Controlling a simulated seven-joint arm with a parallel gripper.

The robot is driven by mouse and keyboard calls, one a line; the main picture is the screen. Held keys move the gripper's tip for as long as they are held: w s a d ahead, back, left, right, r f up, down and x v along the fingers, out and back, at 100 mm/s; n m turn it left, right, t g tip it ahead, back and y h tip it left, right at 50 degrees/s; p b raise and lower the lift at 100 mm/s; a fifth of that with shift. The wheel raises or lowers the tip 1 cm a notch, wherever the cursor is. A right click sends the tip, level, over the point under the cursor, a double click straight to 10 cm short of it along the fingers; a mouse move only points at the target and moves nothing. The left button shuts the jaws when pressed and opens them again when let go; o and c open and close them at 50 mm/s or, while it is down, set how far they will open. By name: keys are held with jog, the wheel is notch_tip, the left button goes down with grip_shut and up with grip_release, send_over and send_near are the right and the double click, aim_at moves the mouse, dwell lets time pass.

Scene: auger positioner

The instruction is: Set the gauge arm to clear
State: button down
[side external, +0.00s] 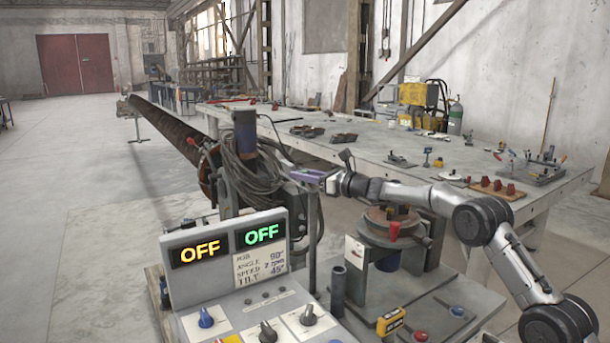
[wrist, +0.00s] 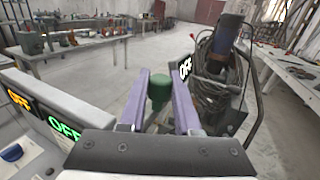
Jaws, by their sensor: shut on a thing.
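My gripper (side external: 302,175) has purple fingers and reaches leftward over the machine, behind the control console in the side view. In the wrist view my gripper (wrist: 162,80) has its two fingers on either side of a green cylindrical knob (wrist: 160,92), and it is shut on it. The knob seems to be the handle of the gauge arm, but the arm's body is hidden below the gripper. The knob is not distinct in the side view. I cannot tell the gauge arm's setting.
A control console (side external: 236,270) with two displays reading OFF and several knobs stands close by. A coiled cable bundle (side external: 252,180) hangs by the long auger (side external: 165,130). A long workbench (side external: 460,158) is behind.

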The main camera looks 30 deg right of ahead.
jog(key=shift+a+r+n+g+y, duration=0.15)
jog(key=shift+a+n+g+y, duration=0.1)
jog(key=shift+n+g+y, duration=0.35)
jog(key=c, duration=0.6)
grip_release()
jog(key=v, duration=1.3)
jog(key=shift+s+d+f, duration=0.15)
jog(key=shift+s+f, duration=0.25)
